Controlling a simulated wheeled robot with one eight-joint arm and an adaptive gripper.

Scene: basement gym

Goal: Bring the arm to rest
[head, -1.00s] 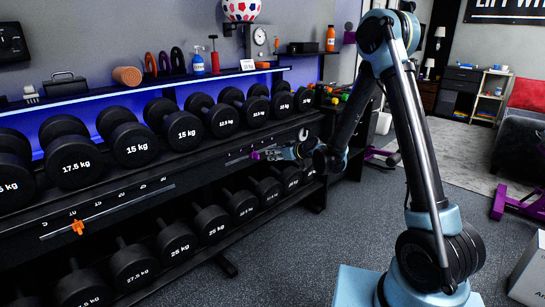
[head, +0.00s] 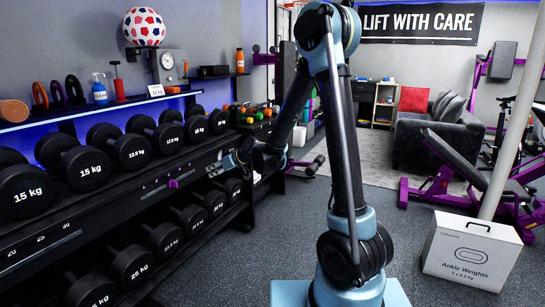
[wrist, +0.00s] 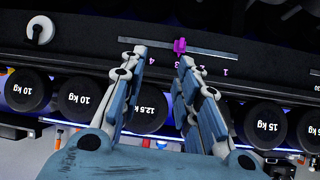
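My gripper (head: 222,168) is at the end of my folded arm, in front of the dumbbell rack in the head view. In the wrist view my gripper (wrist: 161,57) has its two fingers apart, with nothing between them. A purple slider (head: 172,183) sits on the scale rail along the rack's front edge. It also shows in the wrist view (wrist: 180,46), beyond the fingertips, with a visible gap in the head view. My arm's upper links stand raised in the middle of the head view.
The rack (head: 150,206) carries several black dumbbells (head: 87,168) close to my gripper. A white ankle-weights box (head: 470,250) stands on the floor at right, near a pole. A purple-framed bench (head: 455,165) is behind it. Grey floor between my base and the box is clear.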

